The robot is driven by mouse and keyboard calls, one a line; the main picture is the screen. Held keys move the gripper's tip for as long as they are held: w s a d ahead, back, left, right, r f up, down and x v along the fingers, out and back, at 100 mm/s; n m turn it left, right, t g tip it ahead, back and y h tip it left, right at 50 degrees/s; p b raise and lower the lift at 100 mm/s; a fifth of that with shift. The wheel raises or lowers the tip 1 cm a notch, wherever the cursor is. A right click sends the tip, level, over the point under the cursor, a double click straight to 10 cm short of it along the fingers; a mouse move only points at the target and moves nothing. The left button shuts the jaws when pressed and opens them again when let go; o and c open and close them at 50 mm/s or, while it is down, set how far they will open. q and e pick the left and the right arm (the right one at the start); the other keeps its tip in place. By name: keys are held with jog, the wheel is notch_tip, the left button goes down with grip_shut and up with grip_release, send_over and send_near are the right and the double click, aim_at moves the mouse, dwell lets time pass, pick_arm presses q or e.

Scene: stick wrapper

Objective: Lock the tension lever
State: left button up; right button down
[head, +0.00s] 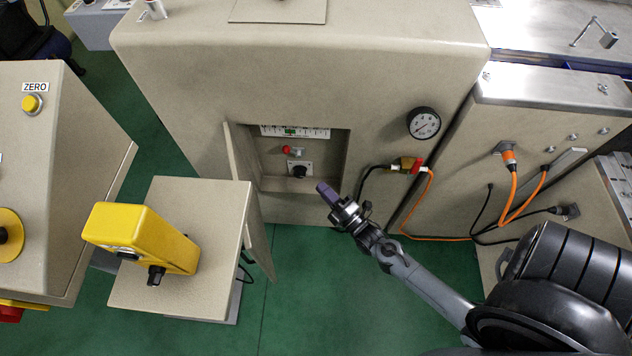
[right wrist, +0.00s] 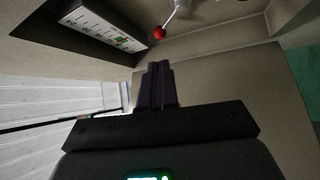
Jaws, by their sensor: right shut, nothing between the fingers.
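The tension lever, a small lever with a red ball knob (head: 287,149), sits inside an open recess in the beige machine cabinet. In the right wrist view its red knob (right wrist: 159,32) shows at the top, on a pale metal arm that runs up out of the picture. My right gripper (head: 322,188) is at the lower right front of the recess, shut and empty. Its purple-grey fingers (right wrist: 157,84) are together, apart from the knob. A black knob (head: 299,172) on a pale plate sits just below the lever. My left gripper is not in view.
A scale strip (head: 295,131) is above the lever. The recess door (head: 250,205) hangs open on the left. A pressure gauge (head: 424,123) and a cable plug (head: 408,164) are right of the recess. A yellow device (head: 142,238) stands on a beige stand at left.

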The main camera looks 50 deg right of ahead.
aim_at(292, 152)
jog(key=b+x, duration=0.4)
jog(key=x, duration=0.9)
jog(key=n+g+p, duration=0.1)
jog(key=p, duration=0.2)
jog(key=w+n+g+p, duration=0.1)
jog(key=p, duration=0.3)
jog(key=shift+a+f+y, duration=0.1)
jog(key=shift+a+y, duration=0.2)
jog(key=shift+a, duration=0.1)
